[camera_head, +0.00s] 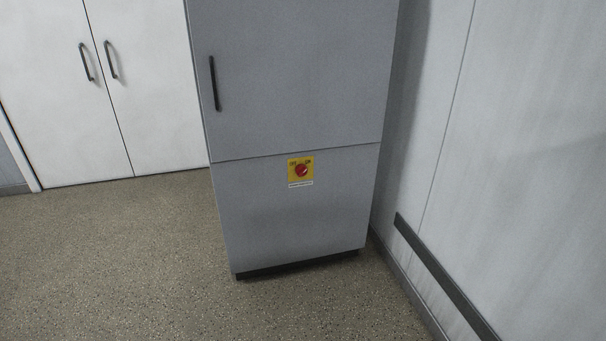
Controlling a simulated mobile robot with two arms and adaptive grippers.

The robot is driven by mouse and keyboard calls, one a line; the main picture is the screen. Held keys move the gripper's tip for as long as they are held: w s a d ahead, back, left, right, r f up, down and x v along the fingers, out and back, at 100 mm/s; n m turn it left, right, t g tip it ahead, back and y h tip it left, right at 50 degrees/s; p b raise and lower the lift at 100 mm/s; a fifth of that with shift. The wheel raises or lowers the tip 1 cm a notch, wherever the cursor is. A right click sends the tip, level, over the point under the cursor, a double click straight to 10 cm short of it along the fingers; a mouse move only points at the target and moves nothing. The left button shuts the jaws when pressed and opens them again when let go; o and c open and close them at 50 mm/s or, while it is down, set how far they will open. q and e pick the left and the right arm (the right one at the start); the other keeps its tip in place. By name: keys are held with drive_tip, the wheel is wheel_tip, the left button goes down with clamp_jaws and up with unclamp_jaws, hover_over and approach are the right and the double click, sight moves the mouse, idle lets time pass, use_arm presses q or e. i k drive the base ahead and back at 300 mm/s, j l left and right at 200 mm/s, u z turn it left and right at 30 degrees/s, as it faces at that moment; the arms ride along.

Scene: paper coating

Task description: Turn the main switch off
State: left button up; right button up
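The main switch (302,171) is a round red knob on a yellow plate. It sits on the lower front panel of a tall grey cabinet (290,225), just below the seam under the upper door. Small dark markings show at the top of the plate, with a pale label strip at its bottom, too small to read. The knob seems to have a slanted grip, but I cannot tell its setting for certain. Neither of my grippers is in view, and nothing touches the switch.
The cabinet's upper door has a dark vertical handle (215,84). White double doors (140,90) stand behind at the left. A pale wall (510,130) with a dark rail (445,275) runs close along the right. The speckled floor (120,265) in front and left is clear.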

sight(301, 169)
drive_tip(key=i+l, duration=0.35)
drive_tip(key=i, duration=0.2)
drive_tip(key=i+l, duration=0.35)
drive_tip(key=i, duration=0.2)
drive_tip(key=u, duration=0.05)
